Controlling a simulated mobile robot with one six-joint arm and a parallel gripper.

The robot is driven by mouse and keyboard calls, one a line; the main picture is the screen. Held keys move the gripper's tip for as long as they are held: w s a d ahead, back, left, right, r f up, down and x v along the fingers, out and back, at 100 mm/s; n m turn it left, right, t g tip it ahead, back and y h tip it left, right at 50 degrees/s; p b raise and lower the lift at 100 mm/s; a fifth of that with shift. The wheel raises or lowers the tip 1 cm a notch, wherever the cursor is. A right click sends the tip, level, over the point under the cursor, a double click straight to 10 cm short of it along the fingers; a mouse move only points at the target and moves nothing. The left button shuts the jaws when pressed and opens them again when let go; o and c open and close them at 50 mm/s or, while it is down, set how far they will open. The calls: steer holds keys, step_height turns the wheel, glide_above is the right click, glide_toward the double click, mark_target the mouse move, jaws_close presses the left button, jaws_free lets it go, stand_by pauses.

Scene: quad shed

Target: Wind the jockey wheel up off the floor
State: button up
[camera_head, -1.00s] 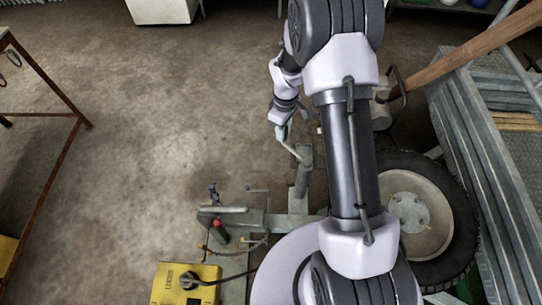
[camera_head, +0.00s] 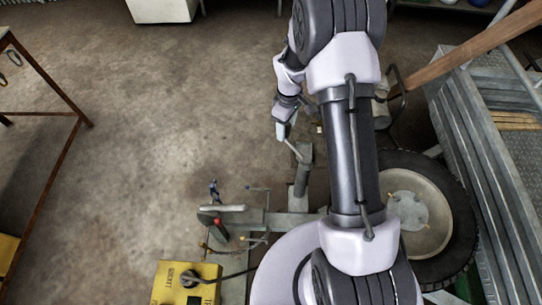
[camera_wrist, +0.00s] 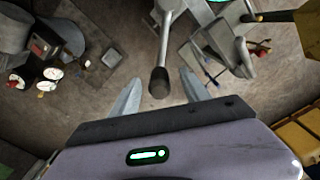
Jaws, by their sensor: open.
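The jockey wheel's grey upright tube (camera_head: 303,172) stands beside the trailer's drawbar (camera_head: 285,222) in the head view. Its crank handle (camera_head: 291,149) slants from the tube top up and left towards my gripper (camera_head: 282,130). In the wrist view, the crank arm (camera_wrist: 167,35) comes down from the top and ends in a dark rounded grip (camera_wrist: 158,82). My gripper (camera_wrist: 160,77) is open, with one pale finger on each side of that grip. Whether a finger touches it I cannot tell. The jockey wheel's roller and its floor contact are not clearly visible.
A tyred wheel (camera_head: 425,215) and a grey metal trailer bed (camera_head: 475,140) stand right of my arm. A yellow box (camera_head: 180,285) with a black cable lies at the front. A rusty-legged table (camera_head: 50,75) is at left. The concrete floor between is clear.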

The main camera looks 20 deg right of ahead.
step_height(320, 180, up, 10)
steer(key=p, duration=0.7)
steer(key=shift+f, duration=0.15)
